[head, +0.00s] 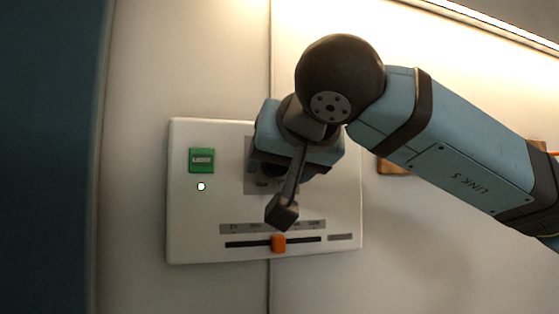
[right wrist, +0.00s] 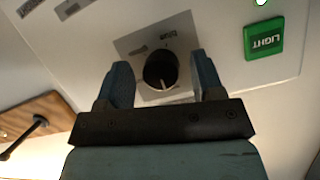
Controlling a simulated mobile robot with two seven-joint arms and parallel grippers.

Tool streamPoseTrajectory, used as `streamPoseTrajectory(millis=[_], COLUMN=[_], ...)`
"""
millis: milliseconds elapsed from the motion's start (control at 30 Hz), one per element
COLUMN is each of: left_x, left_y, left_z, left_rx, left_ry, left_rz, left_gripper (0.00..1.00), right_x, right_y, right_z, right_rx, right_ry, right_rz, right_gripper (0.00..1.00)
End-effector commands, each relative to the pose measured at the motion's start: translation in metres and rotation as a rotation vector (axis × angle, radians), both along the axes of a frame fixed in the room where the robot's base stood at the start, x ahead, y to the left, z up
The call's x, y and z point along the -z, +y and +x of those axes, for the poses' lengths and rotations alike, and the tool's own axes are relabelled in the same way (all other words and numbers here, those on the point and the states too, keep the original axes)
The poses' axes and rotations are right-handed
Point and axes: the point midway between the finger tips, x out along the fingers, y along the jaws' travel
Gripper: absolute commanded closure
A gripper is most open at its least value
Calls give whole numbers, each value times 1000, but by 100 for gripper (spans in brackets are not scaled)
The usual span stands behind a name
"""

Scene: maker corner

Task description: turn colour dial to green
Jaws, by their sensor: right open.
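The colour dial (right wrist: 160,70) is a dark round knob on a grey plate (right wrist: 128,44) in the right wrist view. Its white pointer mark points toward the bottom of that view. Small words stand around the knob; one seems to read "blue" and another "green", but they are hard to read. My right gripper (right wrist: 159,66) is open, with one finger on each side of the knob; I cannot tell whether they touch it. In the head view my right gripper and wrist hide the knob, and only part of the grey plate (head: 256,184) shows. My left gripper is in neither view.
The white panel (head: 190,225) is on the wall. It bears a green LIGHT button (head: 202,160), a small lit white lamp (head: 201,187) and an orange slider knob (head: 278,243) below. A wooden board (right wrist: 35,128) with a dark peg is beside the panel.

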Motion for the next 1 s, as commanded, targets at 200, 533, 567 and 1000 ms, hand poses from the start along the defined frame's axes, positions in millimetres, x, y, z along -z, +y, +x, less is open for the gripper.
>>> streamPoseTrajectory(millis=[200,533,567,1000], left_x=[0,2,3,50], left_y=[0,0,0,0], left_z=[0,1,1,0], left_rx=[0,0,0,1], left_ry=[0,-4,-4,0], left_rz=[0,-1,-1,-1], left_gripper=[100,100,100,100], right_x=[0,1,1,6], right_y=[0,-1,-1,-2], right_z=[0,0,0,1], right_rx=[0,2,2,4], right_ry=[0,6,8,96], right_rz=[0,20,27,305], right_gripper=[78,87,87,87])
